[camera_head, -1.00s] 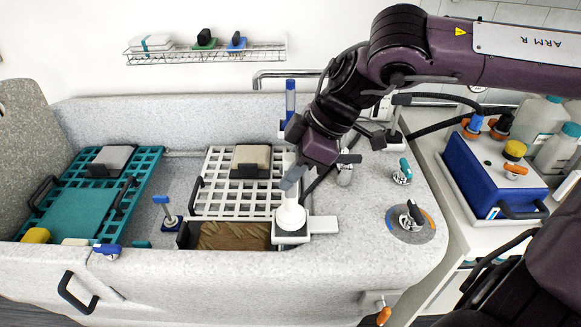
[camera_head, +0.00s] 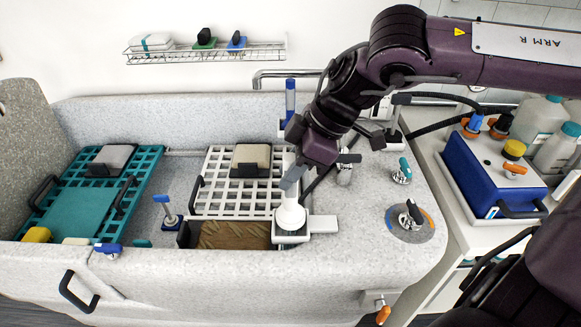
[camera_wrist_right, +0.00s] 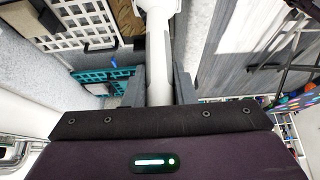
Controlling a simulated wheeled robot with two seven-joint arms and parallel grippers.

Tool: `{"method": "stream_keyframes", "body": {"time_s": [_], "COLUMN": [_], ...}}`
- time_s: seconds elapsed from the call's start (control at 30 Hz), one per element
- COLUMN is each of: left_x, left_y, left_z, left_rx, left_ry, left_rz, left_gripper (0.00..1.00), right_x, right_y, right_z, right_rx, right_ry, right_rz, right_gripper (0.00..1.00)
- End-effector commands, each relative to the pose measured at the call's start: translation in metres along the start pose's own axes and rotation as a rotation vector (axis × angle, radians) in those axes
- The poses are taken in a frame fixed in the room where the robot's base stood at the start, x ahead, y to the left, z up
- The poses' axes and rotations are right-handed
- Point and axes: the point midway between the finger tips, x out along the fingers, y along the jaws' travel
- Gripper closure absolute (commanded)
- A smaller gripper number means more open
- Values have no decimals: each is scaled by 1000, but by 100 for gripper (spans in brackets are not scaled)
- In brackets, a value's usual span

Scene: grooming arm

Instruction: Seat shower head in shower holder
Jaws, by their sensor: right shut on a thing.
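The white shower head (camera_head: 290,213) stands roughly upright at the tub's front edge, right of the white rack. Its lower end is at a white square fitting with a side arm (camera_head: 322,224), which looks like the shower holder. I cannot tell whether the head is fully seated, as the contact is hard to see. My right gripper (camera_head: 291,180) is shut on the white handle from above. In the right wrist view the handle (camera_wrist_right: 159,55) runs between the two grey fingers (camera_wrist_right: 160,88). My left gripper is not in view.
A white grid rack (camera_head: 215,200) with a beige block and a brown tray (camera_head: 230,236) lies left of the fitting. A teal rack (camera_head: 85,205) is farther left. Taps (camera_head: 411,216) are on the right ledge, beside a blue box (camera_head: 490,170). A hose runs behind my arm.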

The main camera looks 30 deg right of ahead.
Motion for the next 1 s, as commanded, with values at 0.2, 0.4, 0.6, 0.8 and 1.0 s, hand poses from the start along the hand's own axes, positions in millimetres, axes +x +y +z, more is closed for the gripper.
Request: {"method": "stream_keyframes", "body": {"time_s": [0.2, 0.4, 0.6, 0.8, 1.0], "left_x": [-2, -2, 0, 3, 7], "left_y": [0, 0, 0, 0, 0], "left_z": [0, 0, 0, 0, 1], "left_rx": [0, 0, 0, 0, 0], "left_ry": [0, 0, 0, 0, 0], "left_rz": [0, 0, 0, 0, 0], "left_gripper": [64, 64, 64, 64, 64], "right_x": [-1, 0, 1, 6, 10], "right_y": [0, 0, 0, 0, 0], "right_z": [-1, 0, 1, 3, 5], "right_rx": [0, -1, 0, -1, -1], "right_ry": [1, 1, 1, 1, 1], "right_rz": [1, 1, 1, 1, 1], "right_gripper": [100, 100, 100, 100, 100]}}
